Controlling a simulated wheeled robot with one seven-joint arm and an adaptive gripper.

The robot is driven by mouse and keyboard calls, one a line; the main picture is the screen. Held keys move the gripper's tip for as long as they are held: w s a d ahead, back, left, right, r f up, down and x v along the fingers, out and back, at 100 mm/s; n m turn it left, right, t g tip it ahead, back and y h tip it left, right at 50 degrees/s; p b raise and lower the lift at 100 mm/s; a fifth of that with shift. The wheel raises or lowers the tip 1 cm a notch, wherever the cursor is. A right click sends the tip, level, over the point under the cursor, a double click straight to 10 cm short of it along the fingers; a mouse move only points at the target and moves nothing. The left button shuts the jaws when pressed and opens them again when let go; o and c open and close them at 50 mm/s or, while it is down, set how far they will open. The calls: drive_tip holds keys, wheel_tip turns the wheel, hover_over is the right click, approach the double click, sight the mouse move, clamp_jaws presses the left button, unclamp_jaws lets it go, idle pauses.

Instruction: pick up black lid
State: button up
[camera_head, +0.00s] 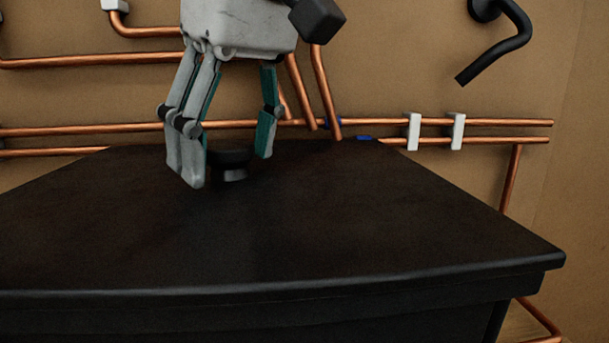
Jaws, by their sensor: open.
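The black lid (232,160) is a small round dark piece with a wider top and a narrower lower part. It sits on the black table (330,230) toward its back edge. My gripper (229,168) points down over it with its fingers apart, grey outside and teal inside. The left fingers stand left of the lid and in front of its left side, hiding part of it. The right finger is to its right. Whether either finger touches the lid cannot be told.
Copper pipes (490,122) run along the brown wall behind the table, held by white clips (413,131). A black bent pipe (510,45) sticks out at the upper right. Small blue pieces (364,138) show at the table's back edge. The front and right of the tabletop are clear.

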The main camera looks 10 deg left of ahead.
clamp_jaws()
drive_tip(key=shift+r, duration=0.1)
